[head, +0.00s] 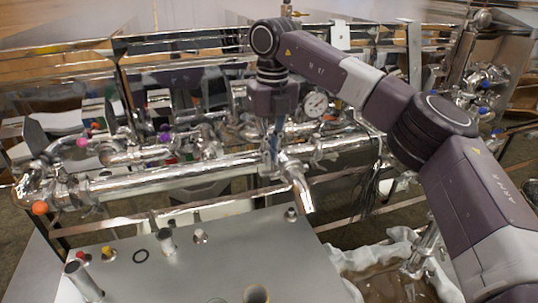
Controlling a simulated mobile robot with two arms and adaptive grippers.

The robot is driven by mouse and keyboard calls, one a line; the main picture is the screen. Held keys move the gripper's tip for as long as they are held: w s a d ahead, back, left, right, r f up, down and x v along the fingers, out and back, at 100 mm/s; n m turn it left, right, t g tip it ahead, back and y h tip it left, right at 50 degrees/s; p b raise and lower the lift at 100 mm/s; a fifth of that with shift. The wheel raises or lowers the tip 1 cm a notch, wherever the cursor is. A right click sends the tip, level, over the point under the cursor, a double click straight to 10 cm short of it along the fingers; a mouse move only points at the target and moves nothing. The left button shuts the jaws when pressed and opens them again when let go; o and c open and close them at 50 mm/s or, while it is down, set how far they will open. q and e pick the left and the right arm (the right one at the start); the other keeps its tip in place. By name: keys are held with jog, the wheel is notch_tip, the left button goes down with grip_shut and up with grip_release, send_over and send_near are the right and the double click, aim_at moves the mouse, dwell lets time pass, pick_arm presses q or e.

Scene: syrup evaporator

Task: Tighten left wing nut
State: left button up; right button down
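My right arm comes in from the right and bends down at the wrist. My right gripper (272,142) points down at the polished pipe fitting with a spout (296,186), near the middle of the view. The fingertips blend into the shiny metal there, so I cannot tell whether they are apart or closed, or whether they touch anything. I cannot make out a wing nut; the left one may be hidden behind the gripper or too small to see. My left gripper is not in view.
A long horizontal steel pipe (170,177) runs left from the fitting to an orange ball (39,208). A pressure gauge (315,104) stands just right of the gripper. A grey metal table (200,262) with several short tubes is in front. A cloth-lined basin (390,286) holds brown liquid.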

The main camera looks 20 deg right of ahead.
jog(key=shift+s+d+f, duration=0.1)
dwell(0.5)
jog(key=c, duration=2.3)
grip_release()
jog(key=shift+c, duration=0.2)
jog(key=shift+s, duration=0.15)
notch_tip(320, 180, up, 12)
jog(key=shift+d, duration=0.2)
